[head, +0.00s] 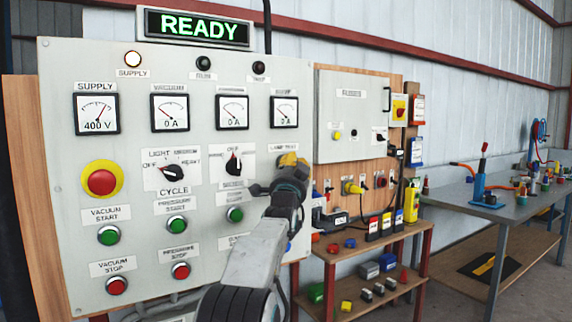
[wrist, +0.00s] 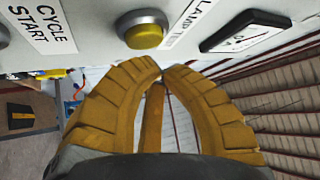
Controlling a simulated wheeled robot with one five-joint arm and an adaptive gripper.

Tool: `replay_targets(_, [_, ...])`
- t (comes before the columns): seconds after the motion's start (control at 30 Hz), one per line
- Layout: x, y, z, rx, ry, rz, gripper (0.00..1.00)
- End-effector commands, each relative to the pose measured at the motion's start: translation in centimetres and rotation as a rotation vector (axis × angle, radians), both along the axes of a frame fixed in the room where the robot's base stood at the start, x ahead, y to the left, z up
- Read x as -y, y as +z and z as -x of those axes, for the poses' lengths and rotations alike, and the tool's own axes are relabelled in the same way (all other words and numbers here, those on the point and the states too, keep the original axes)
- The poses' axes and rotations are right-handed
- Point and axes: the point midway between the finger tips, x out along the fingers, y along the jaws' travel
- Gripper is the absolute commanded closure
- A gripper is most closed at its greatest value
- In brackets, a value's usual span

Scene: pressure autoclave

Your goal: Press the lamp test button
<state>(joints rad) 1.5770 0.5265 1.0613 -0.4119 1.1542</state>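The lamp test button (wrist: 144,31) is a yellow dome in a metal ring on the grey panel, in the wrist view at the top middle. The LAMP TEST label (wrist: 194,20) sits just right of it there. In the head view the label (head: 286,148) is partly covered and the button is hidden behind my gripper (head: 292,160). In the wrist view my gripper (wrist: 162,74) has its yellow fingers curved together, tips nearly meeting and nothing seen held. The tips are just below the button in that picture, apparently apart from it; the exact gap cannot be told.
The grey panel (head: 135,240) also carries meters, a red emergency stop (head: 102,182), a selector switch (head: 233,165) and green and red buttons. A READY display (head: 197,27) is above. A smaller box (head: 350,112) and a shelf (head: 378,255) with small items stand to the right.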

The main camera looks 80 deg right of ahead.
Motion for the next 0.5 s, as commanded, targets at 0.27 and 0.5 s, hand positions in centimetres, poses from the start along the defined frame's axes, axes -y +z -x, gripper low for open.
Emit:
replay_targets(0.27, [0.00,0.00,-0.01,0.000,0.000,0.000,1.00])
replay_targets(0.5, [0.00,0.00,-0.01,0.000,0.000,0.000,1.00])
